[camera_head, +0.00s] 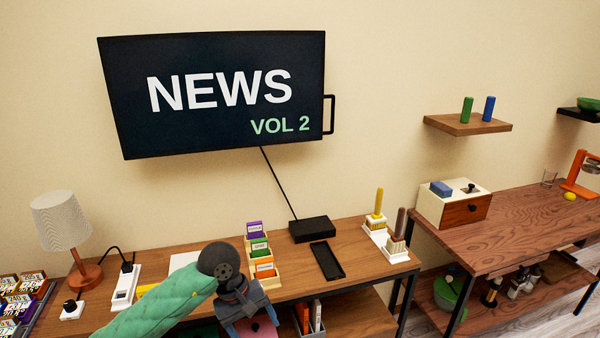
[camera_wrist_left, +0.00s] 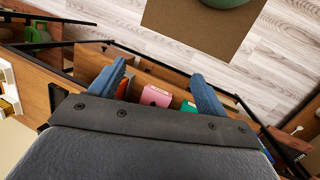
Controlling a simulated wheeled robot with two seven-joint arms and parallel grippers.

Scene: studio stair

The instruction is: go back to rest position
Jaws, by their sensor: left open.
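My left arm, in a green sleeve, comes in from the lower left in the head view. Its gripper (camera_head: 248,312) is over the front part of the desk (camera_head: 345,290), in front of the card holder. In the left wrist view the two blue fingers of the left gripper (camera_wrist_left: 158,90) are spread apart with nothing between them. A pink box (camera_wrist_left: 155,96) and a green item (camera_wrist_left: 188,107) show beyond the fingers, on a lower shelf. My right gripper is not in either view.
A lamp (camera_head: 67,235), a card holder (camera_head: 262,268), a black box (camera_head: 312,230), a black tray (camera_head: 327,261) and brushes in white stands (camera_head: 397,246) stand on the desk. A screen (camera_head: 215,95) hangs above. A second wooden table (camera_head: 530,222) is at right.

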